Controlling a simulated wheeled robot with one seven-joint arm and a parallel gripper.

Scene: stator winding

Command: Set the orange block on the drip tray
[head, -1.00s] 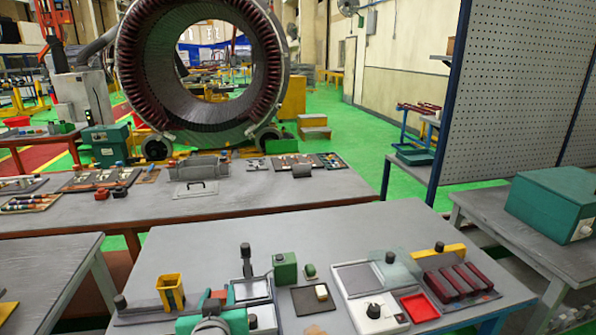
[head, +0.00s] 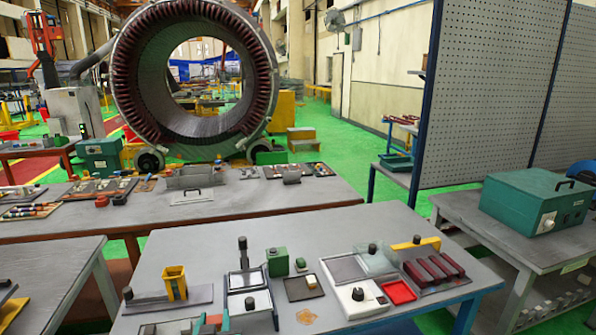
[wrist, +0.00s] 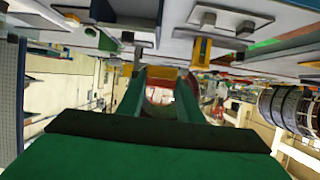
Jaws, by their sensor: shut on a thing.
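My gripper (head: 211,324) is at the bottom edge of the head view, low in the picture and mostly cut off. Its green fingers are shut on a small orange-red block (head: 214,319). In the wrist view, the block (wrist: 163,72) shows between the far ends of the two green fingers, partly hidden. The bench holds a red-rimmed tray (head: 398,292), a dark tray (head: 296,296) with a small cream block on it, and a pale-framed grey tray (head: 249,278). I cannot tell which is the drip tray. All lie beyond and to the right of my gripper.
A yellow holder (head: 175,283) and a green block (head: 277,262) stand on the bench (head: 335,230). A white unit with a black knob (head: 358,295) sits beside the red tray. Dark red bars (head: 434,268) lie at right. The bench's back strip is clear.

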